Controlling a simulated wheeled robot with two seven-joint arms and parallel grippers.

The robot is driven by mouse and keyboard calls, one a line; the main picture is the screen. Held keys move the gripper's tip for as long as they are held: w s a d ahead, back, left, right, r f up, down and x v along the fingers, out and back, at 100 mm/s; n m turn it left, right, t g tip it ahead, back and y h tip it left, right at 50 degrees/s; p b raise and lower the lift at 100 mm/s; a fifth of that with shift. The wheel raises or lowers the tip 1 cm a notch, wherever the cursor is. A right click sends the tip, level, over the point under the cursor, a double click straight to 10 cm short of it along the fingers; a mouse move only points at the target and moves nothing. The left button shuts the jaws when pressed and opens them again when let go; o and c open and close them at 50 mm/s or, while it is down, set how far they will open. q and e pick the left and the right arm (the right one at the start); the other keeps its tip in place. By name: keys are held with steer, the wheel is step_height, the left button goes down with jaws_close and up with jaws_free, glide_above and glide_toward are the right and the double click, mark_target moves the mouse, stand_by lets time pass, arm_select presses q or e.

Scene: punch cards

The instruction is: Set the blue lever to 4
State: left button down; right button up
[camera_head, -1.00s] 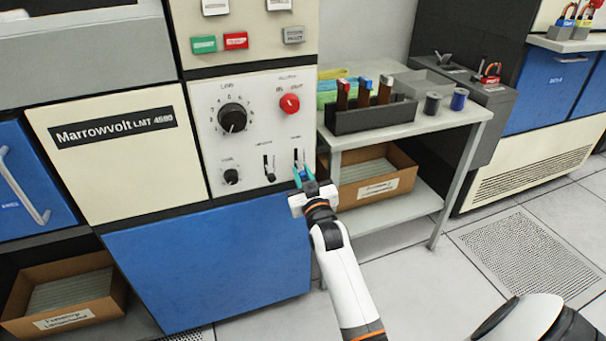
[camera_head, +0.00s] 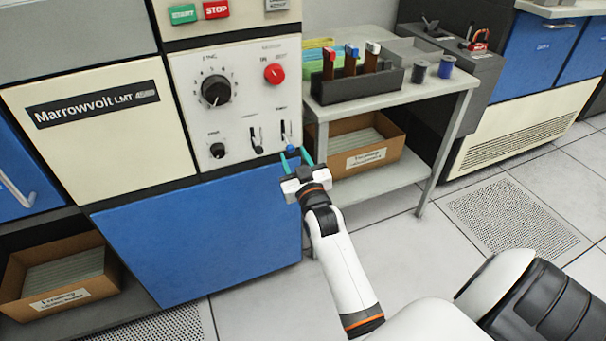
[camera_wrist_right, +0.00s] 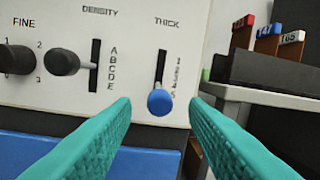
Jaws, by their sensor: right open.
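The blue lever (camera_head: 290,149) is on the white control panel (camera_head: 193,85), in the rightmost slot. In the right wrist view its round blue knob (camera_wrist_right: 160,102) sits at the bottom of the slot marked THICK, beside the low end of a small number scale, near the 5. My right gripper (camera_head: 295,157) is open in front of the panel. In the wrist view its teal fingers (camera_wrist_right: 160,106) stand to the left and right of the knob, with gaps on both sides. I see no contact. My left gripper is not in view.
A black lever (camera_wrist_right: 62,62) in the DENSITY slot and a FINE knob (camera_wrist_right: 15,58) are left of the blue lever. A grey side table (camera_head: 440,88) with a dark card rack (camera_head: 350,88) stands close on the right. Open floor lies in front.

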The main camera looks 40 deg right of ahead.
arm_select(q)
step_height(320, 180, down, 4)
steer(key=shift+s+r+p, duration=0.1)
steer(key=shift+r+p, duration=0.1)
steer(key=shift+p, duration=0.2)
arm_select(e)
steer(key=v, duration=0.8)
steer(key=shift+s, duration=0.2)
steer(key=shift+a, duration=0.15)
